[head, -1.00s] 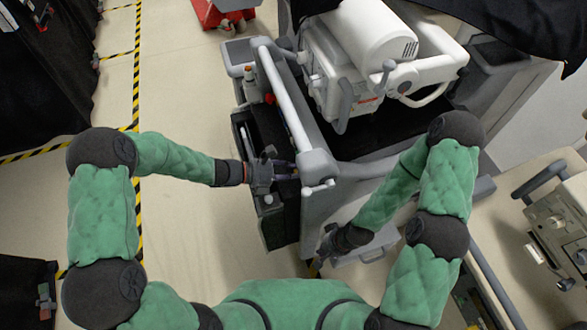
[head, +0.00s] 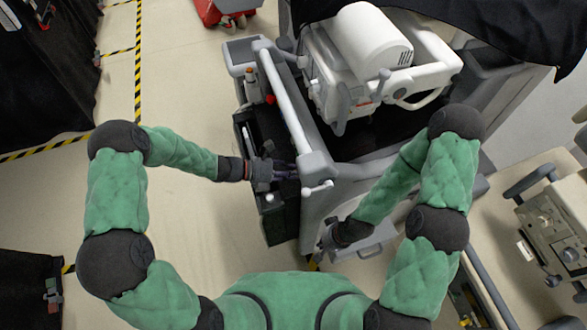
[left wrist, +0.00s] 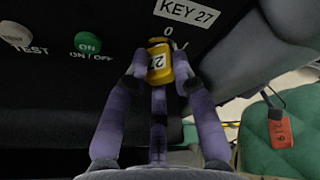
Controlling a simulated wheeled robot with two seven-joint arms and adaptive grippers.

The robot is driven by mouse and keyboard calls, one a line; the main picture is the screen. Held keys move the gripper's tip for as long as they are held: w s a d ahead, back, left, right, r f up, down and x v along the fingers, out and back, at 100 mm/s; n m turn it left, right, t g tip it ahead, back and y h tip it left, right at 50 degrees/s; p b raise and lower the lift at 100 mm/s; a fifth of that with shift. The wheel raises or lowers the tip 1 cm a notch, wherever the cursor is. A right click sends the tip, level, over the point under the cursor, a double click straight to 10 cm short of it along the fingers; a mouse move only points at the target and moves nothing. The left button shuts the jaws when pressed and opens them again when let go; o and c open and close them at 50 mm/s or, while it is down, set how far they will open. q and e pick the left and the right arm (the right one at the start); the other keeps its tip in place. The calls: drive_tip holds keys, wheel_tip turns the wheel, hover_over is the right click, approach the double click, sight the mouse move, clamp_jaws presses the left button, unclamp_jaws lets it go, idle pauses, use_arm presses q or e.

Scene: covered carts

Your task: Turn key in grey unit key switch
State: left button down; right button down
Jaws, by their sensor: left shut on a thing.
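The grey unit (head: 325,200) stands in front of me in the head view. In the left wrist view its dark panel carries a "KEY 27" label (left wrist: 187,11), with a 0 mark below it. A yellow key (left wrist: 158,62) tagged 27 sits under the label, at the key switch, which the key and fingers mostly hide. My left gripper (left wrist: 160,75) is shut on the key; in the head view it reaches the unit's left side (head: 283,171). My right gripper (head: 322,245) is low at the unit's front, near a pale grey tray-like part; its finger state is unclear.
A green ON/OFF button (left wrist: 88,43) and a white TEST button (left wrist: 16,35) sit left of the key. A white machine head (head: 365,50) rests on top of the unit. A red tag (left wrist: 281,133) hangs at the right. Open floor lies left of the unit.

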use_arm(q)
drive_tip(key=shift+f+n, duration=0.1)
drive_tip(key=shift+n, duration=0.2)
drive_tip(key=shift+n+g+h+p, duration=0.3)
drive_tip(key=shift+n+g+p, duration=0.25)
drive_tip(key=shift+p, duration=0.5)
drive_tip(key=shift+f+n, duration=0.1)
drive_tip(key=shift+n, duration=0.35)
